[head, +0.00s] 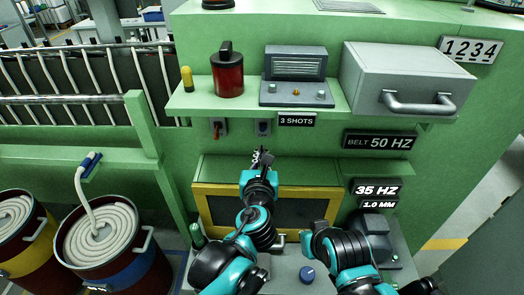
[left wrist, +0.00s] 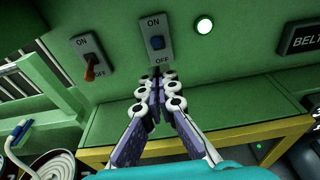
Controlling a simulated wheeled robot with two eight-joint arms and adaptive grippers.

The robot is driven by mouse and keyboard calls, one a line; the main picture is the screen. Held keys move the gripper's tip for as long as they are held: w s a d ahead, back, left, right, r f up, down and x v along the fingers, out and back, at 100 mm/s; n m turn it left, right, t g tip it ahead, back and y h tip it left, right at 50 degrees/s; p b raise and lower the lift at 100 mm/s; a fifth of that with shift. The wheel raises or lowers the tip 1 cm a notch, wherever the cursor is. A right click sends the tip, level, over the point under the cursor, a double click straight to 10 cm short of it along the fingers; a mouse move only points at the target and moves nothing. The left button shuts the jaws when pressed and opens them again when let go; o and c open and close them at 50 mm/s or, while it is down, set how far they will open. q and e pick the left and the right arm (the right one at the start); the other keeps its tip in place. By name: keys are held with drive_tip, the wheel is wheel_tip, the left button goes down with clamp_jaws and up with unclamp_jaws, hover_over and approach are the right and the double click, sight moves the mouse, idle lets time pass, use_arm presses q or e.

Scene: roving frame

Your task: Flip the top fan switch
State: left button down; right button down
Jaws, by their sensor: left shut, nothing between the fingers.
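Two switch plates marked ON and OFF sit on the green wall under the shelf. The right plate has a blue switch (head: 263,127), close ahead in the left wrist view (left wrist: 157,42). The left plate has a red toggle (head: 217,129) tilted down toward OFF; it also shows in the left wrist view (left wrist: 90,68). No fan label is readable on either. My left gripper (head: 262,154) is shut and empty. Its fingertips (left wrist: 160,76) show just below the blue switch's plate; I cannot tell if they touch. My right gripper is not in view.
A lit round lamp (left wrist: 204,26) is right of the blue switch. The green shelf (head: 190,102) above holds a red canister (head: 228,75) and a grey control box (head: 296,80). A yellow-framed panel (head: 330,190) lies below. Drums (head: 115,265) stand at left.

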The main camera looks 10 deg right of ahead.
use_arm(q)
drive_tip(key=shift+s+a+r, duration=0.15)
drive_tip(key=shift+s+r, duration=0.75)
drive_tip(key=shift+s, duration=0.05)
drive_tip(key=s+a+f+n+g+y+b, duration=0.1)
drive_tip(key=a+f+n+g+y+b, duration=0.15)
drive_tip(key=a+f+n, duration=0.55)
drive_tip(key=s+a+f+n+g+y+b, duration=0.15)
drive_tip(key=a+f+n+b, duration=0.3)
drive_tip(key=a+n, duration=0.5)
drive_tip(key=s+a+f+n+g+b, duration=0.2)
drive_tip(key=s+a+f+n+b, duration=0.1)
drive_tip(key=s+f+n, duration=0.3)
drive_tip(key=s+a+f+n+g+h+b, duration=0.1)
drive_tip(key=s+a+f+n, duration=0.4)
drive_tip(key=f+n, duration=0.5)
drive_tip(key=s+n+g+b, duration=0.1)
drive_tip(key=s+n+b, duration=0.1)
drive_tip(key=n, duration=0.2)
drive_tip(key=shift+a+g, duration=0.3)
drive_tip(key=shift+a, duration=0.1)
